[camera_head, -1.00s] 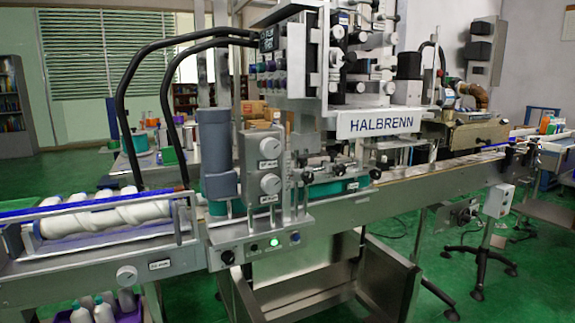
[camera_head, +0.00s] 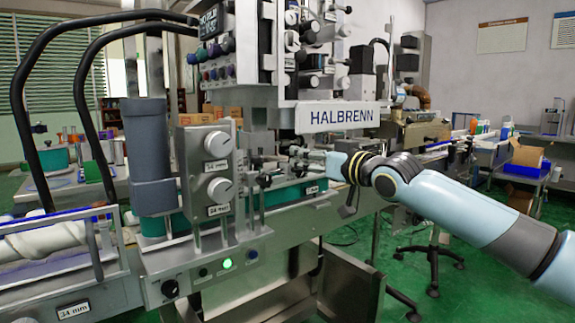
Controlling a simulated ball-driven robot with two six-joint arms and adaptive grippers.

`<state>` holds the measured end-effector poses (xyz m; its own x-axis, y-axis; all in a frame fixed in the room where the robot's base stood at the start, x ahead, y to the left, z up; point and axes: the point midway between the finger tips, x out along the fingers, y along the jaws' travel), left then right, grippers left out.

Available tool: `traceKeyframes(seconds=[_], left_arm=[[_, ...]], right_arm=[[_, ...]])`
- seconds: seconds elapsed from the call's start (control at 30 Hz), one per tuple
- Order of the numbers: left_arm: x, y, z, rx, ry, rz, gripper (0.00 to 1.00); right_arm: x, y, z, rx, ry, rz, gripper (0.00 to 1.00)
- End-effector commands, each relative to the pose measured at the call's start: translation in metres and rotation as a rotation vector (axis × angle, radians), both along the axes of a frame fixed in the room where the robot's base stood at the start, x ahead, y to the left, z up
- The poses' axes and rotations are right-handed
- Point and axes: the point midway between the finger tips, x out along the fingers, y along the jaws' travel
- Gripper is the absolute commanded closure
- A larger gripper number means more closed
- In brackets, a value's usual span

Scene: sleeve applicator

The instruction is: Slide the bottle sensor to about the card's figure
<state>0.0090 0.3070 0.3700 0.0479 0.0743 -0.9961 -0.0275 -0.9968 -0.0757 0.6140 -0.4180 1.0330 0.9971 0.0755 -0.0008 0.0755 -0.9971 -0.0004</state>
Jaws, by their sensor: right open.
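The HALBRENN sleeve applicator (camera_head: 337,118) fills the middle. Small dark and metal fittings (camera_head: 262,178) sit along its teal-sided rail (camera_head: 285,194); I cannot tell for certain which is the bottle sensor. My right gripper (camera_head: 298,160) is open, at the right end of these fittings, just above the rail; its fingers are small and merge with the metal behind, so contact cannot be told. A small white figure card (camera_head: 312,190) is on the rail below it. Other cards on the dial panel (camera_head: 217,166) and on the infeed front (camera_head: 73,310) seem to read 34 mm. My left gripper is not in view.
Two dials (camera_head: 219,190) and a tall grey cylinder (camera_head: 149,150) stand left of the fittings. A green lamp (camera_head: 227,264) glows on the control box. A white screw feeder (camera_head: 40,240) is at far left. A black-based stool (camera_head: 433,255) stands on the green floor at right.

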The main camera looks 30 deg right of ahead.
Motion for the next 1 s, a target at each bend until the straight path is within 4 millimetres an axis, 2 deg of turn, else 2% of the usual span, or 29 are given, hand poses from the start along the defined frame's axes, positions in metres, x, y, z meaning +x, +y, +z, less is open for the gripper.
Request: traceKeyframes(seconds=[0.03, 0.07, 0.3, 0.5, 0.77, 1.0], left_arm=[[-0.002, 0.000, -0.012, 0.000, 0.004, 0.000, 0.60], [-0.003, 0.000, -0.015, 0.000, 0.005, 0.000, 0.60], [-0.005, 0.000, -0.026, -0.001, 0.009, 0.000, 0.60], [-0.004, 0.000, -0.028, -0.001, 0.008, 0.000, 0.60], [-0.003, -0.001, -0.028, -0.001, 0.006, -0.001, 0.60], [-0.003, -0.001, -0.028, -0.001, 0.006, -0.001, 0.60]], right_arm=[[0.011, 0.002, -0.004, 0.007, -0.004, 0.001, 0.54], [0.017, 0.003, -0.004, 0.007, -0.003, 0.004, 0.54], [0.054, 0.005, -0.001, 0.004, -0.001, 0.001, 0.54], [0.066, 0.006, 0.001, 0.001, -0.001, 0.003, 0.54], [0.067, 0.006, 0.001, 0.000, 0.000, 0.003, 0.54], [0.066, 0.006, 0.001, 0.000, 0.000, 0.003, 0.85]])
